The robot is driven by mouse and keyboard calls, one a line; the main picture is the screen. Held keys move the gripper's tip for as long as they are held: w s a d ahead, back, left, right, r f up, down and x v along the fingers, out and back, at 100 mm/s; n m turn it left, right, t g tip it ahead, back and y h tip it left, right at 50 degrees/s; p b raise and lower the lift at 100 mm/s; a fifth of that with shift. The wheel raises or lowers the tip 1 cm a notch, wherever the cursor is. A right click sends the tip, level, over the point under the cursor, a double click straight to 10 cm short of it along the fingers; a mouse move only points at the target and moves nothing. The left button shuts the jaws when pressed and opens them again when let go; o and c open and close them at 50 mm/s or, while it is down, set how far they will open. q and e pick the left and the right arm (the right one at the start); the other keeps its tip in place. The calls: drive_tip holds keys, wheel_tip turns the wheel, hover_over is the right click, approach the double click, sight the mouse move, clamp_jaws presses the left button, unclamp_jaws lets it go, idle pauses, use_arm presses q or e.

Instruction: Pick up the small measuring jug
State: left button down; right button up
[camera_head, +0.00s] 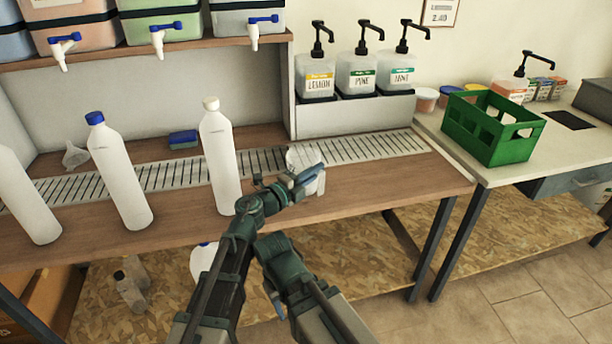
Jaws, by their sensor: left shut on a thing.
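The small measuring jug (301,156) is pale and see-through. It is at the front of the slatted drain strip, right of the white bottle with a cream cap. My left gripper (307,176) is at the jug's front right side and is shut on it. The gripper hides part of the jug's lower front. I cannot tell whether the jug's base touches the counter.
White bottles stand left of the jug: one with a cream cap (219,158), one with a blue cap (119,172). Pump dispensers (357,72) stand on a ledge behind. A green crate (493,128) is on the right-hand table. The wooden counter (395,187) is clear to the jug's right.

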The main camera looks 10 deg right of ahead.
use_arm(q)
drive_tip(key=shift+r, duration=0.1)
wheel_tip(320, 180, up, 10)
drive_tip(key=p, duration=1)
